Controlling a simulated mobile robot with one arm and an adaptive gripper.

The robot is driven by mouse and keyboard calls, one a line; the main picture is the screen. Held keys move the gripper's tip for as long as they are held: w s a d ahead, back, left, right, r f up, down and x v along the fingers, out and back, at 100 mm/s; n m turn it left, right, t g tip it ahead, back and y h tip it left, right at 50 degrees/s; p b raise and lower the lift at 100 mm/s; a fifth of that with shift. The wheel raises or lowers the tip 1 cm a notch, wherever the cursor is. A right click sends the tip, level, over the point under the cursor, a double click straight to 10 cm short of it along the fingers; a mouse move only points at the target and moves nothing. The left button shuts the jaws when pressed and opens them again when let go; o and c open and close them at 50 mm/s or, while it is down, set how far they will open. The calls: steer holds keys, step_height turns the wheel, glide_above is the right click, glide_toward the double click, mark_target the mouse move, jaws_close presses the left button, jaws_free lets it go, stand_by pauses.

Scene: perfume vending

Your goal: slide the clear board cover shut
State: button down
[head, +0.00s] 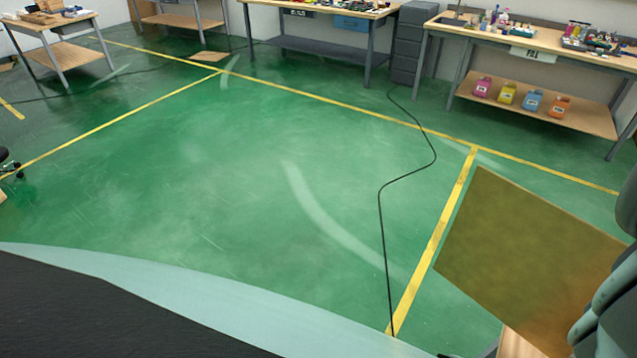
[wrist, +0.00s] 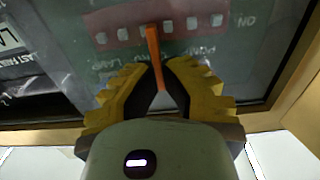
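The clear board cover (wrist: 222,72) appears in the wrist view as a see-through sheet over a dark panel, with a reddish strip of pale square switches and reversed-looking lettering behind it. A narrow orange tab (wrist: 153,45) stands out in front of this panel. My gripper (wrist: 158,68) has yellow ridged fingers with dark inner pads, and they close on both sides of the orange tab. Whether the tab is fixed to the cover cannot be told. In the head view a flat brown board (head: 520,262) stands at the lower right beside my arm; my fingers are hidden there.
A tan frame edge (wrist: 290,85) borders the panel on the right and below. Benches with bottles and tools stand at the back, including one at the right (head: 560,45). A black cable (head: 382,215) crosses the green floor, which is otherwise mostly clear.

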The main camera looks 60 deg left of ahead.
steer(key=shift+w+a+f, duration=0.15)
steer(key=c, duration=1.1)
jaws_free()
steer(key=shift+w, duration=0.1)
steer(key=v, duration=1.2)
